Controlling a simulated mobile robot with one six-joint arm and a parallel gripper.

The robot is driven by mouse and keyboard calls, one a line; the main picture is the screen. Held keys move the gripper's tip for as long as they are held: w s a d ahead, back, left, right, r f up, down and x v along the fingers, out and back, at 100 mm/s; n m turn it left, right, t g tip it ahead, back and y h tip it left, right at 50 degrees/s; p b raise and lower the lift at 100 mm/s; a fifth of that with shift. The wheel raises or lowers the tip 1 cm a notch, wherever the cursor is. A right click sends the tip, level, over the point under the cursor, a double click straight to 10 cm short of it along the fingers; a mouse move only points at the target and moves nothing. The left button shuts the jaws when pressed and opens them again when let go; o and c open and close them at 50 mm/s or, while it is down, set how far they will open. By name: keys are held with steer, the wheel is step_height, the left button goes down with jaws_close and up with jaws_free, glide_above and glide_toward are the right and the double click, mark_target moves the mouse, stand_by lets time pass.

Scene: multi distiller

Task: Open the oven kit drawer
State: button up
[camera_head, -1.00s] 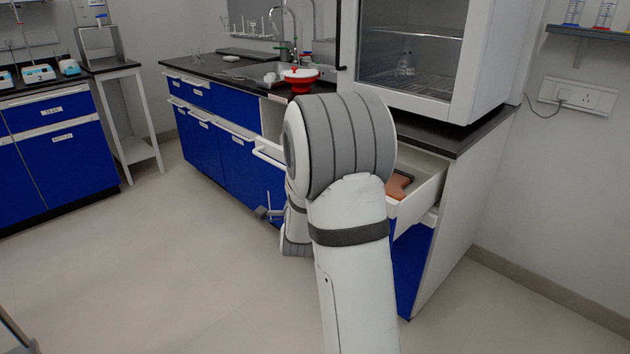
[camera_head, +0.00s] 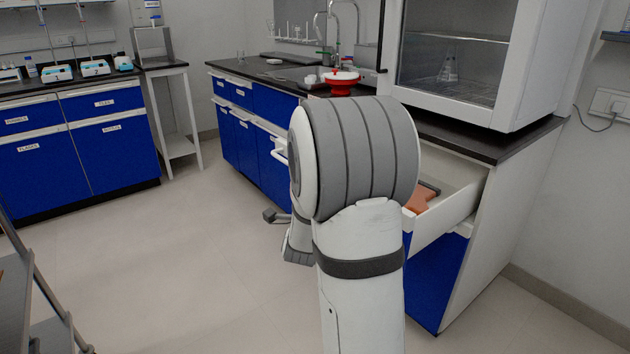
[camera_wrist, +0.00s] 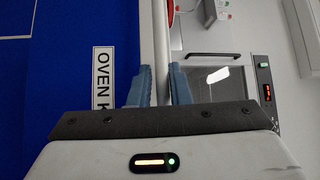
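The oven kit drawer (camera_head: 450,212) is pulled out of the cabinet under the oven, with an orange item (camera_head: 424,199) visible inside. My arm hides much of the drawer in the head view. In the wrist view its blue front (camera_wrist: 70,70) carries a partly covered label (camera_wrist: 103,72) reading "OVEN K". The white handle edge (camera_wrist: 148,30) runs between the two blue fingers of my gripper (camera_wrist: 160,88), which look closed on it. The contact itself is partly hidden by the fingers.
The glass-fronted oven (camera_head: 465,65) stands on the dark counter above the drawer. A red bowl-like item (camera_head: 342,85) and a sink tap are further along. Blue cabinets (camera_head: 105,140) line the left. The floor (camera_head: 190,250) between is open, with a dark rack at lower left.

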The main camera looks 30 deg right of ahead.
steer(key=o, duration=0.3)
steer(key=v, duration=0.7)
steer(key=shift+s+a+p, duration=0.25)
steer(key=shift+s+p, duration=0.05)
steer(key=shift+p, duration=0.1)
